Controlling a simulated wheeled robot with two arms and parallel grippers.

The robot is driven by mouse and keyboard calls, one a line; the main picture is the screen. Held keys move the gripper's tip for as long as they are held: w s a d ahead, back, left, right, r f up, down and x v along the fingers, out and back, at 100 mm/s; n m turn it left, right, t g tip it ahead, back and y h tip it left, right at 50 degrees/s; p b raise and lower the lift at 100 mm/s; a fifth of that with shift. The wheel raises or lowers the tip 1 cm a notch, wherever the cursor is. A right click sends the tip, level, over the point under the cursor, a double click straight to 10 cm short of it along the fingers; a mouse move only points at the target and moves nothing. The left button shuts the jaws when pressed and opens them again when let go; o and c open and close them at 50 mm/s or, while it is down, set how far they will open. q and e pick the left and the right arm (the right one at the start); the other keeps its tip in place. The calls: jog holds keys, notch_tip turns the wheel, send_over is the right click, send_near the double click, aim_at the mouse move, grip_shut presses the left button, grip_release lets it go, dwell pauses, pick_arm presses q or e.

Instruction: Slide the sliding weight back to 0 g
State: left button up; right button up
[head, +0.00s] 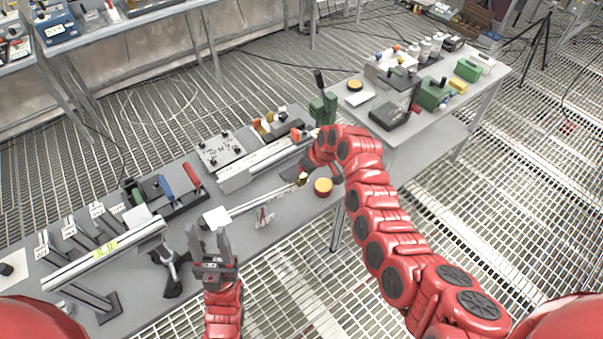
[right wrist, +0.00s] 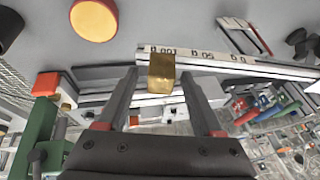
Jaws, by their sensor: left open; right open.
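The sliding weight (right wrist: 161,74) is a small brass block on a pale beam (right wrist: 220,56) with printed marks. In the right wrist view it sits by the 100 mark, away from the 0 g mark at the right. My right gripper (right wrist: 163,96) is open, with one finger on each side of the weight; whether they touch it I cannot tell. In the head view the weight (head: 301,179) is at the beam's right end, and my right arm largely hides that gripper. My left gripper (head: 209,240) is open and empty, near the white plate (head: 217,217) at the beam's left end.
A round yellow-and-red object (head: 323,186) stands close to the right gripper. Behind the beam are a long grey rail (head: 262,163) and a control box (head: 220,150). A dark stand (head: 175,270) is left of my left gripper. A second table (head: 430,130) stands at the right.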

grip_shut()
dwell(1.4)
